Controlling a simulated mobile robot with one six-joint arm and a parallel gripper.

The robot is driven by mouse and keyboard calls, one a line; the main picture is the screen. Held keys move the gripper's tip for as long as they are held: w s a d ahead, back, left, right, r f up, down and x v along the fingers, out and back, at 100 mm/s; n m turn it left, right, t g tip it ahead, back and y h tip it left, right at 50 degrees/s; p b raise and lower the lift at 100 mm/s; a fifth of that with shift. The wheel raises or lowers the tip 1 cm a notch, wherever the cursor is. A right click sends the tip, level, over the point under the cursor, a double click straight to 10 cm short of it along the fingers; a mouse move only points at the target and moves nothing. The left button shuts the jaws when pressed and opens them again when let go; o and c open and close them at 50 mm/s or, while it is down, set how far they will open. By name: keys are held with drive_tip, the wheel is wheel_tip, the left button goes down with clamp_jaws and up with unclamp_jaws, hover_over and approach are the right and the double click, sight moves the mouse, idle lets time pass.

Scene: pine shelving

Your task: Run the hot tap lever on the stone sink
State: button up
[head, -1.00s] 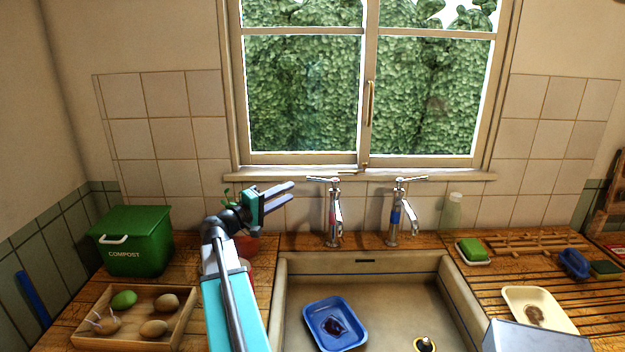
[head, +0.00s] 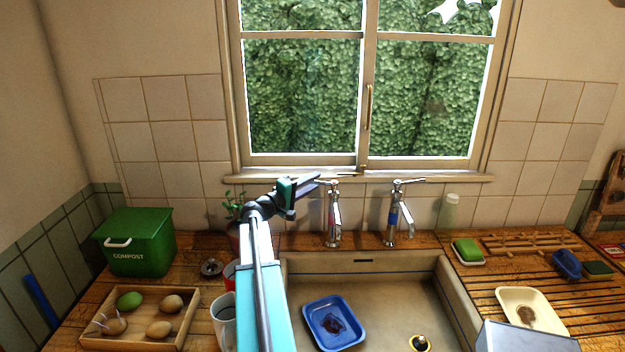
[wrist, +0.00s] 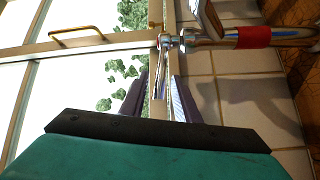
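The hot tap (head: 332,220) is a chrome pillar tap with a red band and a lever on top, on the left behind the stone sink (head: 400,262). My gripper (head: 313,182) is at the left end of its lever (head: 327,181), at about lever height. In the wrist view the red-banded tap (wrist: 285,35) lies sideways at upper right. Its lever (wrist: 161,65) points toward my gripper (wrist: 158,82), and its end shows between the two spread fingers. The fingers look apart; I cannot tell whether they touch the lever.
A blue-banded tap (head: 392,218) stands to the right. A blue tray (head: 312,328) lies in the sink. A potted plant (head: 234,207), mug (head: 223,318), egg tray (head: 185,334) and green compost bin (head: 135,240) are at left. The window (head: 300,100) is behind.

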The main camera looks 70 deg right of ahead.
drive_tip(key=shift+s+d, duration=0.15)
drive_tip(key=shift+d, duration=0.05)
clamp_jaws()
idle(0.4)
